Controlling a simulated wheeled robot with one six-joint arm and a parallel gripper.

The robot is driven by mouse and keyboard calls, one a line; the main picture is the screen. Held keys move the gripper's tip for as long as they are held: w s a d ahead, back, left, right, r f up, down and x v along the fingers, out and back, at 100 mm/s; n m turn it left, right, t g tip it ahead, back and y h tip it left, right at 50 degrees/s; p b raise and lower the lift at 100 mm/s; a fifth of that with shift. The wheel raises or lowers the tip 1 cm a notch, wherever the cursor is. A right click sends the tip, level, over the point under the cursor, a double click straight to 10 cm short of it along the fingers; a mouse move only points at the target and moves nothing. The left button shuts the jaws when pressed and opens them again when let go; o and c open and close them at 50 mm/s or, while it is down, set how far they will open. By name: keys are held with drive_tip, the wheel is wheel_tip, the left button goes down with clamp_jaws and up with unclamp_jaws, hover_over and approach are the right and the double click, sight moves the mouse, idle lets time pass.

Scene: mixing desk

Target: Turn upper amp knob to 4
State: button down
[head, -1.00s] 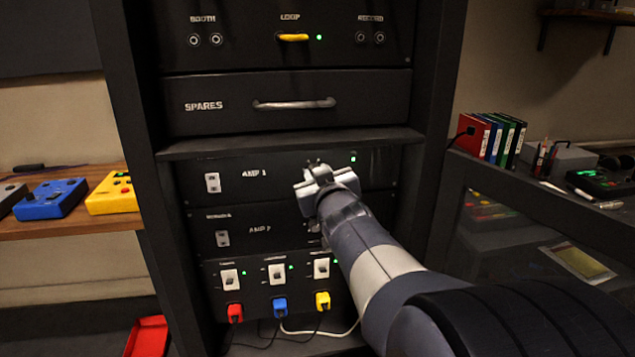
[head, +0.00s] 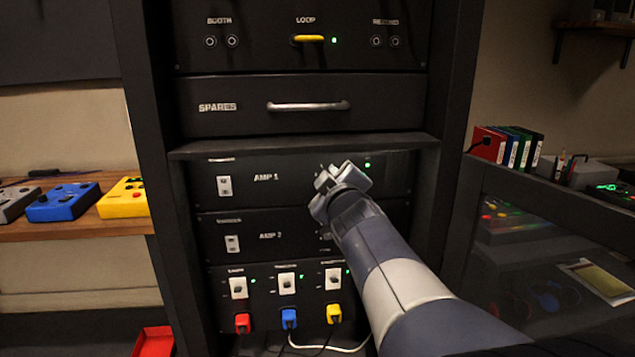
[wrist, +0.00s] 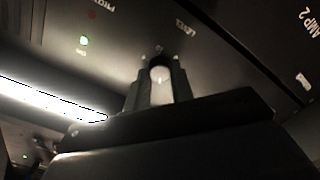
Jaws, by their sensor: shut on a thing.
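The upper amp is the black AMP 1 panel (head: 285,192) in the rack. My gripper (head: 335,174) is at the right part of its front, left of and below a small green light. In the wrist view my gripper (wrist: 160,82) has its two dark fingers shut on a pale knob (wrist: 160,74) with a short white mark. The label LEVEL is beside it. The fingers and panel angle hide the scale numbers, so I cannot tell the setting. In the head view my gripper covers the knob.
The AMP 2 panel (head: 270,236) lies just below, partly behind my arm. A shelf edge (head: 300,146) and the SPARES drawer (head: 300,105) are above. Several switches and coloured plugs (head: 289,318) with cables sit at the bottom. A glass-fronted cabinet (head: 560,240) stands at the right.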

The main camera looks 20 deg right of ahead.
idle(0.4)
drive_tip(key=c, duration=1.2)
unclamp_jaws()
drive_tip(key=shift+c, duration=0.2)
